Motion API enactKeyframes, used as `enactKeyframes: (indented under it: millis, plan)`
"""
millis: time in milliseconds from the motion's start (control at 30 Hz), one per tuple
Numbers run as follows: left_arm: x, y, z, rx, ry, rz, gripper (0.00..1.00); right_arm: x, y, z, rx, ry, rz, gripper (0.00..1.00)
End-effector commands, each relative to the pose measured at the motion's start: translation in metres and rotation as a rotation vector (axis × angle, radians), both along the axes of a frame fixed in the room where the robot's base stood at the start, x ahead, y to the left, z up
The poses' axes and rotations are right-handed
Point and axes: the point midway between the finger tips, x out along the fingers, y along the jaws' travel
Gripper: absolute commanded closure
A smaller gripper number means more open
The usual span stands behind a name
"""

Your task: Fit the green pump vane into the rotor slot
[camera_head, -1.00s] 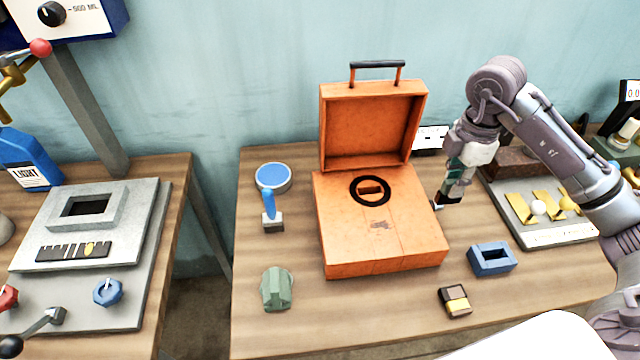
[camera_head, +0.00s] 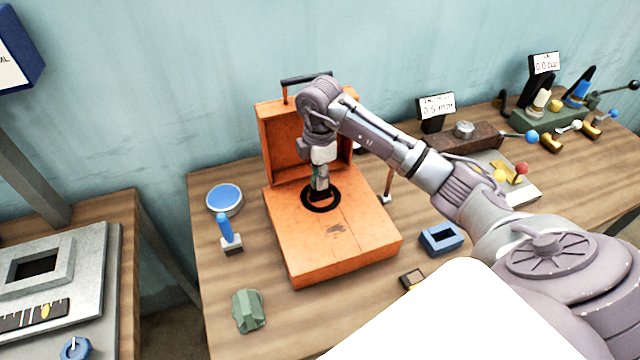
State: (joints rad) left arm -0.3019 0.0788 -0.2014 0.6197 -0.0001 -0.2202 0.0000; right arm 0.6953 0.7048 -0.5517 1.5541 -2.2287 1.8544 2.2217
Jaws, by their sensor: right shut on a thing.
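My right gripper (camera_head: 320,194) points down over the black ring (camera_head: 321,208) on top of the orange case (camera_head: 335,240). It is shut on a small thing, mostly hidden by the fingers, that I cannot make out. A small teal-green patch shows among the fingers, but I cannot tell whether it is the vane. The gripper and its load cover the middle of the ring, so I cannot see the slot or whether anything touches it. A green faceted block (camera_head: 248,312) lies on the table in front left of the case. My left gripper is out of view.
The case's lid stands open behind the gripper. A blue-lidded round tin (camera_head: 225,199) and a blue-handled stamp-like tool (camera_head: 228,235) stand left. A blue hollow block (camera_head: 441,239) lies right. A thin upright rod (camera_head: 388,184) stands beside the case. Gauges and fittings fill the back right.

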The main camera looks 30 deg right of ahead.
Motion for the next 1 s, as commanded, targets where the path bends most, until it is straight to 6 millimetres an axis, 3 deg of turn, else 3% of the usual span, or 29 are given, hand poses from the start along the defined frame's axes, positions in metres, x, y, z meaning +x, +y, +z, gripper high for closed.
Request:
enactKeyframes:
  millis: [300,667,700,800,1000]
  plan:
    - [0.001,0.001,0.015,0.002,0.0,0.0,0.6,-0.001,0.0,-0.037,0.001,0.003,-0.001,1.0]
    - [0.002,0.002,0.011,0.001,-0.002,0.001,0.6,-0.001,-0.001,-0.043,-0.001,0.002,-0.001,1.0]
    - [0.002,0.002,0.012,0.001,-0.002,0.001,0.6,-0.001,-0.001,-0.042,-0.001,0.002,-0.001,0.77]
    - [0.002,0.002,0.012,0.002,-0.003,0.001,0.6,-0.001,0.0,-0.042,-0.001,0.002,-0.001,0.6]
    - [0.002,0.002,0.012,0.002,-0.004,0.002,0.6,-0.001,-0.001,-0.042,-0.001,0.002,-0.001,0.57]
